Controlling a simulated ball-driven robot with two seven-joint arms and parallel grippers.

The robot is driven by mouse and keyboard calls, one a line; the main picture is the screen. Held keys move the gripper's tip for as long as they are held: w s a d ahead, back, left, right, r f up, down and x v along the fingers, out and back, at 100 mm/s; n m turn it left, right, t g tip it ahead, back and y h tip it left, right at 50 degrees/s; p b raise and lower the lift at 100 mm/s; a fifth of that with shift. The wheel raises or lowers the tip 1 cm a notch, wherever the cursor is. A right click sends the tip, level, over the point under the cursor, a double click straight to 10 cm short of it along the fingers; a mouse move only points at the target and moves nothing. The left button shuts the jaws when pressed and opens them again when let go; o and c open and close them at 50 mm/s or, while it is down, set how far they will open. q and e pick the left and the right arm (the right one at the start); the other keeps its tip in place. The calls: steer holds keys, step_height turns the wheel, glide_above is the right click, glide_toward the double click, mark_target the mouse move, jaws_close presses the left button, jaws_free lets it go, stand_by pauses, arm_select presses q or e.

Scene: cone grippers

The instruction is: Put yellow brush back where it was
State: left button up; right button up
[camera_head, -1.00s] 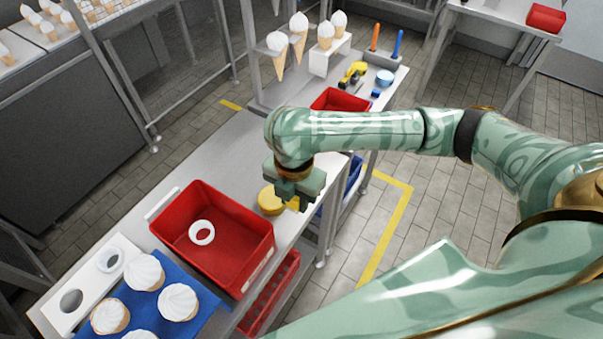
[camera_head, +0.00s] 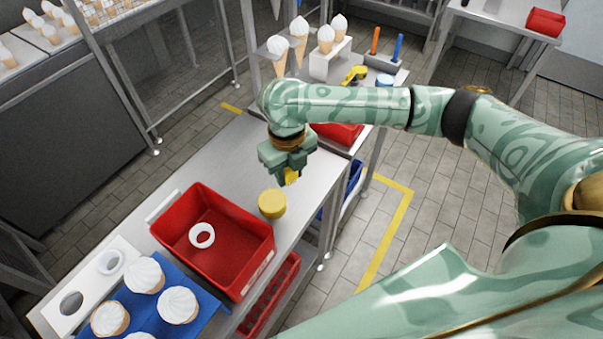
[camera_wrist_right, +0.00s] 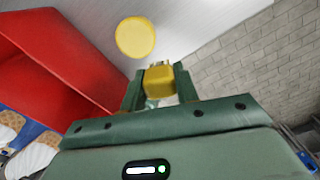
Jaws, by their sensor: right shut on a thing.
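My right gripper (camera_head: 286,176) is shut on a small yellow thing, which I take for the yellow brush (camera_head: 291,177), above the steel table. In the right wrist view the brush (camera_wrist_right: 158,79) sits between the two green fingers, with a pale end at its far side. Most of it is hidden by the gripper in the head view. A round yellow tub (camera_head: 272,205) stands on the table beside the red bin, apart from the gripper; its round top also shows in the wrist view (camera_wrist_right: 135,37). My left gripper is not in view.
A red bin (camera_head: 254,276) with a white ring (camera_head: 202,235) stands left of the tub. Ice-cream cones lie on a blue mat (camera_head: 205,318). Behind my arm are another red bin (camera_head: 340,135), a yellow-black tool (camera_head: 355,74) and upright cones. The table (camera_head: 225,165) left of the gripper is clear.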

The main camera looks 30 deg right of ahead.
steer(key=b, duration=0.3)
glide_above(302, 180)
steer(key=f, duration=0.6)
steer(key=shift+s+a+f, duration=0.25)
steer(key=shift+a+f, duration=0.1)
steer(key=shift+f, duration=0.05)
steer(key=shift+w+d+f+b, duration=0.15)
steer(key=shift+f+b, duration=0.15)
steer(key=shift+b, duration=0.05)
steer(key=shift+w+d+f+b, duration=0.1)
steer(key=shift+f+b, duration=0.2)
steer(key=shift+f, duration=0.55)
steer(key=shift+w+d+f+b, duration=0.1)
steer(key=shift+f+b, duration=0.2)
steer(key=shift+f, duration=0.5)
steer(key=shift+s, duration=0.1)
steer(key=shift+f, duration=0.15)
steer(key=o, duration=0.9)
step_height(302, 180, up, 12)
steer(key=p, duration=0.4)
steer(key=shift+r, duration=0.2)
